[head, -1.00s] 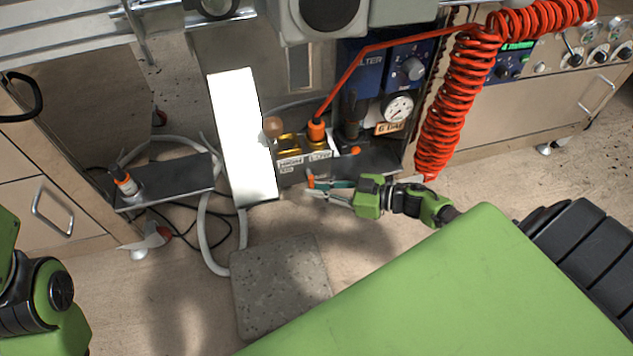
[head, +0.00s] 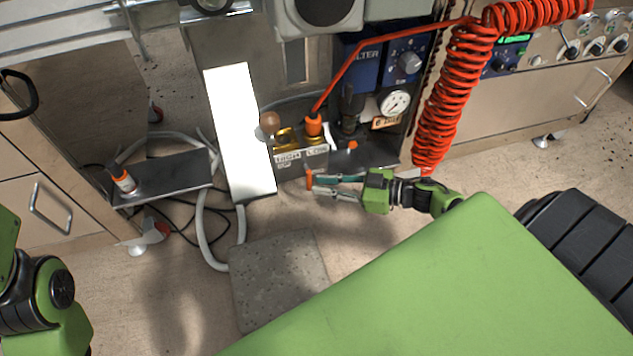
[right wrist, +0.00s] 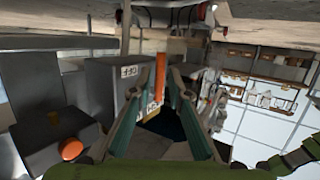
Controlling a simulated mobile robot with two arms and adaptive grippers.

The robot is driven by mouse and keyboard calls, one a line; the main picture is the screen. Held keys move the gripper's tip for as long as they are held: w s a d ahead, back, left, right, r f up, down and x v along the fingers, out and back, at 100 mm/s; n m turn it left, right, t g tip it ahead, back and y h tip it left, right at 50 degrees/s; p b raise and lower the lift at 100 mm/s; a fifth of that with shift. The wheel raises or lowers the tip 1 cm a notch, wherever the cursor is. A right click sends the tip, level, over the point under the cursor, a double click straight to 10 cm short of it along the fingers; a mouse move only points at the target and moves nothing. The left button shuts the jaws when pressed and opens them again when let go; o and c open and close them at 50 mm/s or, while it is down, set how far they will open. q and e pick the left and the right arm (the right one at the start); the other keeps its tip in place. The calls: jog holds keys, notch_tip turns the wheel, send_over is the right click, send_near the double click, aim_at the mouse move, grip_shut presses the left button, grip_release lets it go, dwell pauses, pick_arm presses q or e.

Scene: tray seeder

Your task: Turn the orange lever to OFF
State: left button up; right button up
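The orange lever (head: 309,180) hangs at the lower front of the valve block, under its lettered plates. In the right wrist view the lever (right wrist: 160,76) is an upright orange strip between the fingertips. My right gripper (head: 318,184) points left at the lever. Its teal and grey fingers stand apart, with the lever at or between their tips; contact is not clear. White labels (right wrist: 129,72) show beside the lever, one seeming to read OFF upside down. My left arm shows at the left edge, but its gripper is out of view.
A red coiled hose (head: 452,95) hangs just behind my right wrist. A brown ball knob (head: 270,123), an orange hose fitting (head: 313,126) and a gauge (head: 395,103) sit above. A white sloping panel (head: 238,130) stands left. Floor in front is mostly open.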

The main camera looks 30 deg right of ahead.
jog(key=v, duration=0.9)
jog(key=shift+s, duration=0.15)
jog(key=shift+d+r, duration=0.1)
